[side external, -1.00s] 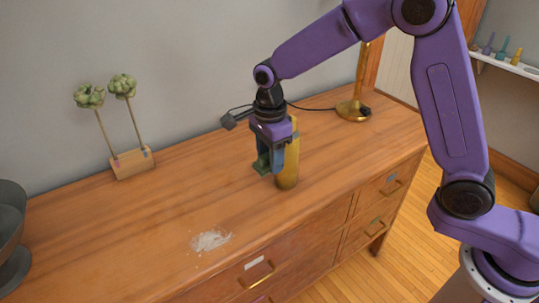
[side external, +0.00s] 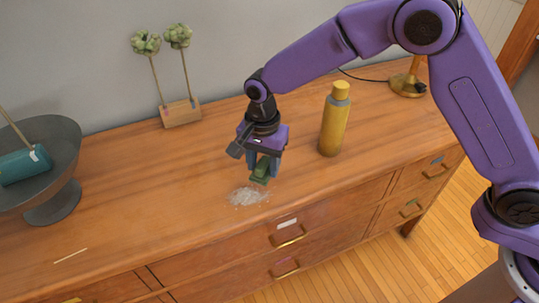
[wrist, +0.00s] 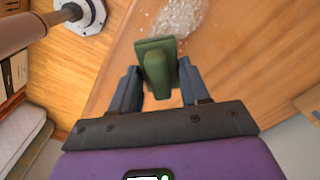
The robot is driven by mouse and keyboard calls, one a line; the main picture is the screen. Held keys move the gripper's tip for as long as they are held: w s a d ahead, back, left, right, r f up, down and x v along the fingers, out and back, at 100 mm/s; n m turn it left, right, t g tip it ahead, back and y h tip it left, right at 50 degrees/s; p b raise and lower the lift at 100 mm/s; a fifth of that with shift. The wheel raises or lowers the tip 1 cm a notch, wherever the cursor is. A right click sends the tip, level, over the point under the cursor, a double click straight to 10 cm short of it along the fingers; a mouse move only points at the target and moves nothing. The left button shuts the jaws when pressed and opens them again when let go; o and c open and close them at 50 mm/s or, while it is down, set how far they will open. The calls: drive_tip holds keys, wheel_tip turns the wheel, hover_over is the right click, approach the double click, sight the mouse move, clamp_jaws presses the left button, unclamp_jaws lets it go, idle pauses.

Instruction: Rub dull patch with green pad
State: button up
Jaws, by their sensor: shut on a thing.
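A whitish dull patch (side external: 247,196) lies on the wooden dresser top near its front edge. It also shows at the top of the wrist view (wrist: 178,15). My gripper (side external: 264,172) is shut on the green pad (side external: 260,174), just behind and to the right of the patch. In the wrist view the green pad (wrist: 157,65) sits between the two fingers, with its far end near the patch. I cannot tell whether the pad touches the wood.
A yellow bottle (side external: 335,122) stands right of my gripper. A grey bowl (side external: 62,165) holding a teal cylinder (side external: 25,164) is at the left. A wooden block with two stemmed green heads (side external: 181,112) and a brass lamp base (side external: 407,85) stand at the back.

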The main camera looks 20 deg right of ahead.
sight(265, 190)
drive_tip(key=shift+f, duration=0.6)
wheel_tip(265, 190, down, 4)
drive_tip(key=shift+f, duration=0.1)
drive_tip(key=a, duration=0.5)
drive_tip(key=shift+a+r, duration=0.2)
drive_tip(key=shift+a, duration=1.05)
drive_tip(key=shift+f, duration=0.75)
drive_tip(key=shift+d, duration=0.15)
idle(0.4)
drive_tip(key=shift+d, duration=3.75)
